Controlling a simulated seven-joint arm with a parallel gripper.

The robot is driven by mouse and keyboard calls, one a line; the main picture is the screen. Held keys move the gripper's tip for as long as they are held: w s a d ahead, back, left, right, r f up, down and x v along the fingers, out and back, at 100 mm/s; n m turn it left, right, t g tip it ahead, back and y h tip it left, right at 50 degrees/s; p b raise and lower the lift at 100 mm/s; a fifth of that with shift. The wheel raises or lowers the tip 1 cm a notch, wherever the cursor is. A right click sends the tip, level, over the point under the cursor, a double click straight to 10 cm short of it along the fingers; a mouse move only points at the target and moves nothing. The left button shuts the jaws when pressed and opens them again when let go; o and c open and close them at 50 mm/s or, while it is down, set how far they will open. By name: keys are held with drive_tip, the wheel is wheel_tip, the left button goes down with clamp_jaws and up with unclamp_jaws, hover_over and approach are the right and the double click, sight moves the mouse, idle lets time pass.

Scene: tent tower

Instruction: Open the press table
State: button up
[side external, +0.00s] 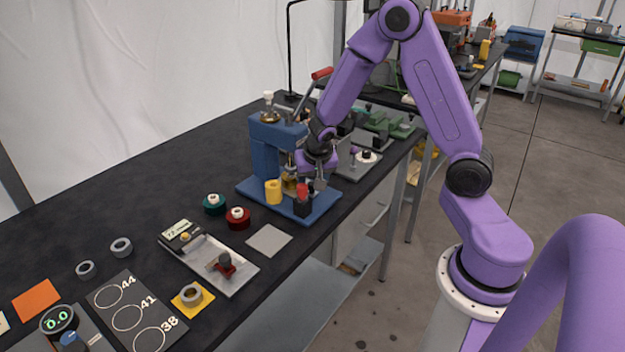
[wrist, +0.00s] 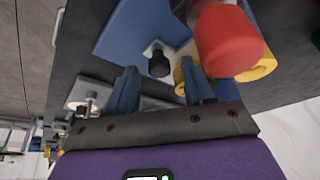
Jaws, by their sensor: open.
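The blue press (side external: 264,150) stands on a blue base plate (side external: 327,209) on the dark bench, with a red-gripped lever (side external: 322,73) raised at its top. My gripper (side external: 313,182) is low over the right part of the base. In the wrist view my gripper (wrist: 161,72) has its two blue fingers apart with nothing clearly held between them. A black knob on a pale mount (wrist: 158,62) shows just beyond the fingertips, on the blue plate (wrist: 135,28). A red rounded part (wrist: 228,40) is close to the camera at the right. My arm partly hides the press table.
A yellow cup (side external: 273,192) and a red-topped black piece (side external: 302,204) stand at the base's front. Green (side external: 214,204) and red (side external: 238,218) round pieces lie nearby, with a metal tray (side external: 209,263) ahead of them. Grey-green fixtures (side external: 388,124) stand behind my gripper.

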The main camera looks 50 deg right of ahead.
clamp_jaws()
drive_tip(key=shift+s, duration=4.25)
unclamp_jaws()
drive_tip(key=v, duration=1.7)
drive_tip(key=shift+r, duration=0.2)
drive_tip(key=shift+s, duration=0.15)
